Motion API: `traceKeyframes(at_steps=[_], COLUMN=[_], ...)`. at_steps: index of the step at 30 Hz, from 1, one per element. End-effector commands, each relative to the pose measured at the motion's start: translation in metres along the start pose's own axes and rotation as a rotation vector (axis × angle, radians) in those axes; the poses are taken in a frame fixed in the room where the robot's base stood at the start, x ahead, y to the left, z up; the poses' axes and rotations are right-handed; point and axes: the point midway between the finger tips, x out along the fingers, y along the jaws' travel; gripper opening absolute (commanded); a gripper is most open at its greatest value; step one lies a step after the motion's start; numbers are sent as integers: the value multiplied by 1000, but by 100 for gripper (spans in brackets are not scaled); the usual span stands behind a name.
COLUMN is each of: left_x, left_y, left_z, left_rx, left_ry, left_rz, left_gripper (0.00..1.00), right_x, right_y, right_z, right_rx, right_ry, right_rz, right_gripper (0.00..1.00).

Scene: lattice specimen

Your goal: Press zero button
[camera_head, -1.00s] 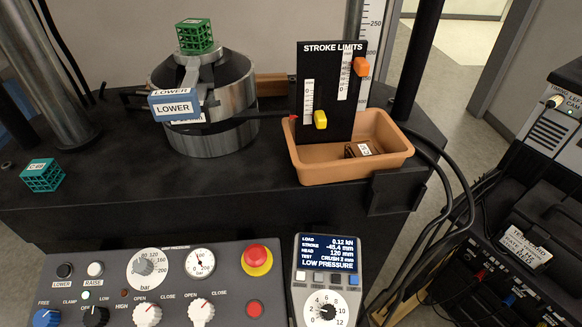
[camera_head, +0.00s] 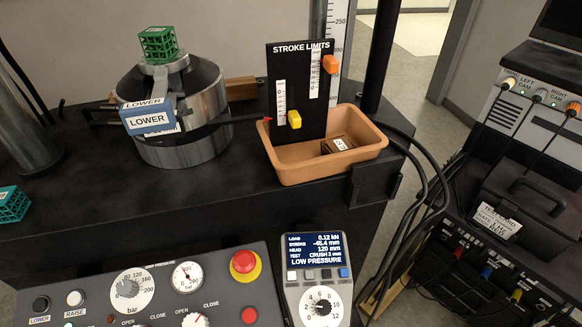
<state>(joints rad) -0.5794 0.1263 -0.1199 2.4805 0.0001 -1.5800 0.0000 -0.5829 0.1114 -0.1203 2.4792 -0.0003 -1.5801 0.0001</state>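The grey indicator unit (camera_head: 287,290) stands at the bottom middle. Its blue screen (camera_head: 314,249) reads load 0.12 kN, stroke -45.4 mm, head 120 mm, and "LOW PRESSURE". A row of small buttons (camera_head: 309,274) sits under the screen, with a pale one at the left end and a blue one (camera_head: 343,272) at the right end. Their labels are too small to read, so I cannot tell which is zero. A round dial (camera_head: 321,306) is below them. Neither of my grippers is in view.
Left of the unit is a control panel (camera_head: 215,258) with gauges, knobs and a red emergency stop (camera_head: 243,262). Behind are a press platen (camera_head: 185,149) bearing a green lattice (camera_head: 158,44), a brown tray (camera_head: 300,173) and the stroke limits board (camera_head: 302,90). Cables hang at the right.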

Motion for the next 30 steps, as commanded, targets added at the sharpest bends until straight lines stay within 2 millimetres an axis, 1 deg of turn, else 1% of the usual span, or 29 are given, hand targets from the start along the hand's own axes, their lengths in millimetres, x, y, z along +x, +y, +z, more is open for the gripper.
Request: traceKeyframes(at_steps=[1,2,16,17,30], left_x=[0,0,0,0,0], left_y=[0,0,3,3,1], left_z=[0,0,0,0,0], left_rx=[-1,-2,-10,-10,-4], left_ry=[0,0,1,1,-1], left_rz=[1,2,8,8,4], left_gripper=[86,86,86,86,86], right_x=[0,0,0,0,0], right_y=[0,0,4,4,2], right_z=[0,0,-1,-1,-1], right_rx=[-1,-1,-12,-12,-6], right_ry=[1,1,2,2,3], right_rz=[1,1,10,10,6], right_gripper=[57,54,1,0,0])
